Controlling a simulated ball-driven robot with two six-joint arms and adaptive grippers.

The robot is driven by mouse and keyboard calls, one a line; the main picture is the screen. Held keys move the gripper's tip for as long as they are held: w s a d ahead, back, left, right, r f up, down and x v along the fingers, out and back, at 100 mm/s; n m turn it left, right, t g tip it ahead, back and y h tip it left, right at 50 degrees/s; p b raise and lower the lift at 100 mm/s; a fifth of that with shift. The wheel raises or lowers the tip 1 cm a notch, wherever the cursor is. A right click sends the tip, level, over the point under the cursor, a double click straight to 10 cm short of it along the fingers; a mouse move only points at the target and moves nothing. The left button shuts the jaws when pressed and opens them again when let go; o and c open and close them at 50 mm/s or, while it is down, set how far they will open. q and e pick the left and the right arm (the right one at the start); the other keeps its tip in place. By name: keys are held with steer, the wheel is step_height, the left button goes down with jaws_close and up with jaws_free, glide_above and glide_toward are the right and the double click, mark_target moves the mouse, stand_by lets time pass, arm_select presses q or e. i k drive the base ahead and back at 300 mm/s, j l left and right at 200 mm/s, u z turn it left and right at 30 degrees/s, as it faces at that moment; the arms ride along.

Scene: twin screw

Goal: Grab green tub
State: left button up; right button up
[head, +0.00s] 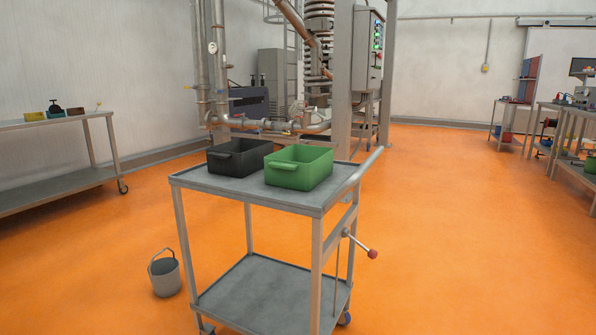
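The green tub (299,170) sits upright on the top shelf of a grey metal cart (247,192), toward its right side. It is open at the top and has a handle on its front left side. A black tub (233,160) of similar shape stands just left of it on the same shelf. Neither of my grippers shows in the head view.
A grey bucket (165,275) stands on the orange floor left of the cart. The cart has a push handle (358,172) and a red-knobbed lever (371,254) on its right. A workbench (62,178) stands at left. The floor right of the cart is clear.

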mark_target(297, 166)
steer(key=i+l+u, duration=0.1)
steer(key=u, duration=0.6)
steer(key=i+l+u, duration=0.15)
steer(key=l+u, duration=0.3)
steer(key=l, duration=0.25)
steer(key=l+u, duration=0.5)
steer(key=l, duration=0.15)
